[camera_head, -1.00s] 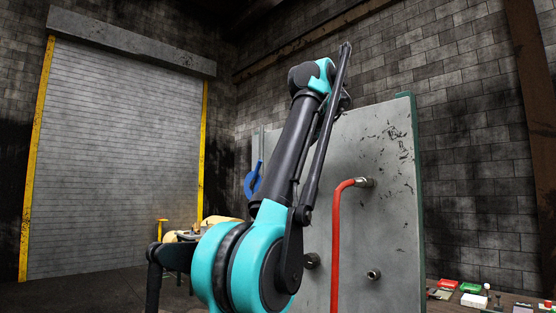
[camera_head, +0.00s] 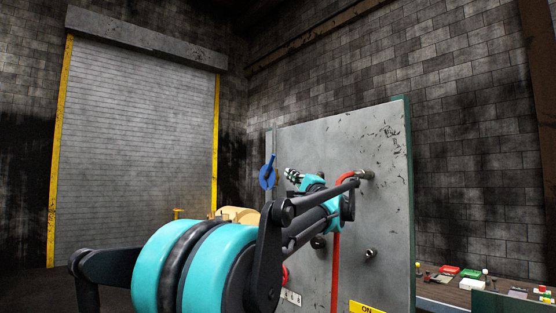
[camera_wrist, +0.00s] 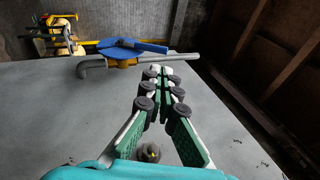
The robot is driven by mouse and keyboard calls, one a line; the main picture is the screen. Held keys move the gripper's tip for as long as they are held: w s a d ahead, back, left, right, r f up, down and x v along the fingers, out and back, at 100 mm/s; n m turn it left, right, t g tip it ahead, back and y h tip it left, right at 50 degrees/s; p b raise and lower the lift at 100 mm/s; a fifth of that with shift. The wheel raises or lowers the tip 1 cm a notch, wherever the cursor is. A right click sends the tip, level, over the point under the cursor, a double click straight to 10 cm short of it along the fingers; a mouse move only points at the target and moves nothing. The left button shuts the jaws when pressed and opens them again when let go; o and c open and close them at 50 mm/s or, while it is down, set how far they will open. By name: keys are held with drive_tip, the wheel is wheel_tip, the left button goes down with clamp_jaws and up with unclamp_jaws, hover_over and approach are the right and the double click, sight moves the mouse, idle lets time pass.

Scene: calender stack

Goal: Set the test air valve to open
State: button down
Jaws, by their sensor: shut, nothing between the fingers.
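The only whole valve in sight has a blue handle (camera_head: 268,175), mounted on a thin grey pipe (camera_head: 275,135) at the panel's left edge. In the head view the handle's narrow end points up, nearly along the pipe. The blue handle also shows in the wrist view (camera_wrist: 122,48), close to the grey pipe (camera_wrist: 185,58). My gripper (camera_head: 290,174) is just right of the handle in the head view. In the wrist view my gripper (camera_wrist: 160,70) has its fingertips together, empty, near the pipe and apart from the handle. I cannot read a valve label.
The grey panel (camera_head: 385,210) carries a red pipe (camera_head: 335,270), fittings (camera_head: 370,254) and a yellow "ON" label (camera_head: 367,308). My arm hides part of its lower left. A bench (camera_head: 445,290) with small items stands at right. A roller door (camera_head: 140,160) is at back left.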

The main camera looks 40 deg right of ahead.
drive_tip(key=d+r+x, duration=0.1)
drive_tip(key=x, duration=1.2)
drive_tip(key=shift+s+r+t+h, duration=0.15)
drive_tip(key=shift+s+t+h, duration=0.15)
drive_tip(key=shift+s+h, duration=0.1)
drive_tip(key=shift+r, duration=0.1)
